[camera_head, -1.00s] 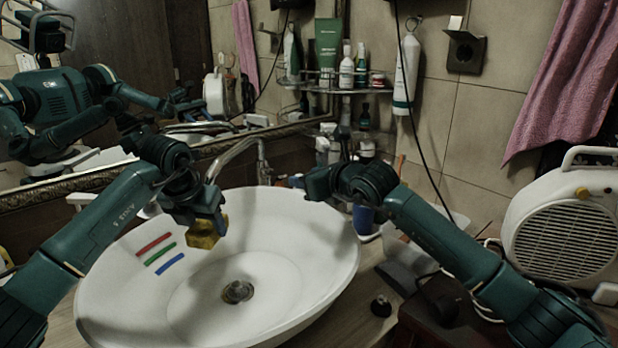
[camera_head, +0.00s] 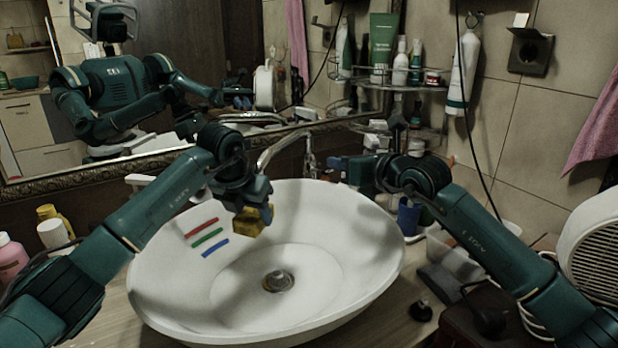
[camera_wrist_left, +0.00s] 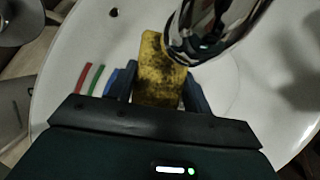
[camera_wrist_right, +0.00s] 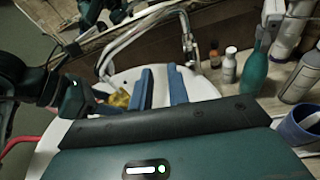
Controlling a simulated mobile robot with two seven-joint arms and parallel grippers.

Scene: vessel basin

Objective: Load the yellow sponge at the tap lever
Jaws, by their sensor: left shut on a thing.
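My left gripper (camera_head: 250,206) is shut on the yellow sponge (camera_head: 254,224), above the left part of the white basin (camera_head: 365,255). In the left wrist view the sponge (camera_wrist_left: 160,75) has dark smudges and sits between the blue fingers. The chrome tap (camera_head: 282,142) stands behind the basin; its spout (camera_wrist_left: 212,28) overlaps the sponge's upper right corner in the left wrist view. I cannot tell whether they touch. The tap's lever is hard to make out. My right gripper (camera_head: 338,167) is near the basin's back right rim; its fingers (camera_wrist_right: 162,88) are apart and empty.
A blue cup (camera_head: 409,217) stands right of the basin. A mirror (camera_head: 150,75) and a bottle shelf (camera_head: 400,88) are behind. Bottles (camera_head: 12,256) stand left.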

